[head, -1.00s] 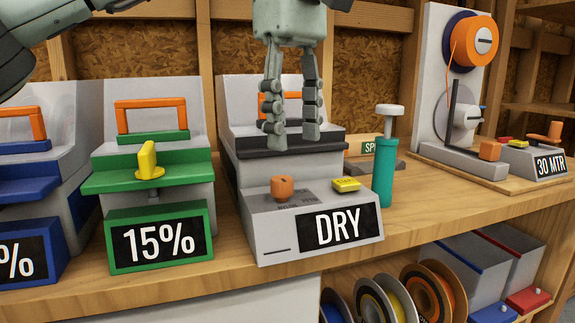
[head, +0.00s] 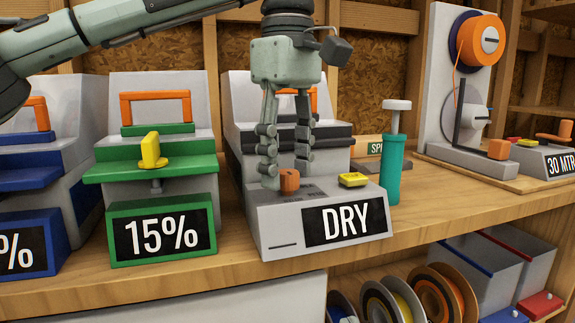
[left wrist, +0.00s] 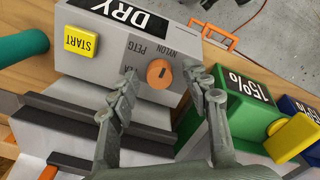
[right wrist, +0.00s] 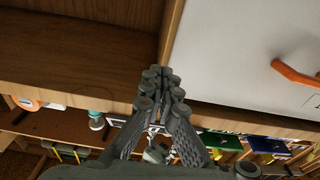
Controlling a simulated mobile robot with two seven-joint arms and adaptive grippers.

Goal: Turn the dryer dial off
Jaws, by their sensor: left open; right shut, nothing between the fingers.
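The dryer (head: 275,225) is a grey machine with a black DRY label on its front. Its orange dial (head: 289,180) sits on the sloped top, and in the left wrist view the dial (left wrist: 160,73) has a dark mark and lies near printed words such as PETG and NYLON. My left gripper (head: 286,178) is open, its fingers pointing down on either side of the dial. Whether they touch the dial I cannot tell. My right gripper (right wrist: 160,75) shows only in its own wrist view, shut and empty, in front of a wooden shelf edge.
A yellow START button (head: 353,180) is right of the dial. A teal bottle with a white top (head: 393,160) stands at the dryer's right. A green 15% box with a yellow knob (head: 152,152) stands to the left. Spools (head: 440,290) sit on the shelf below.

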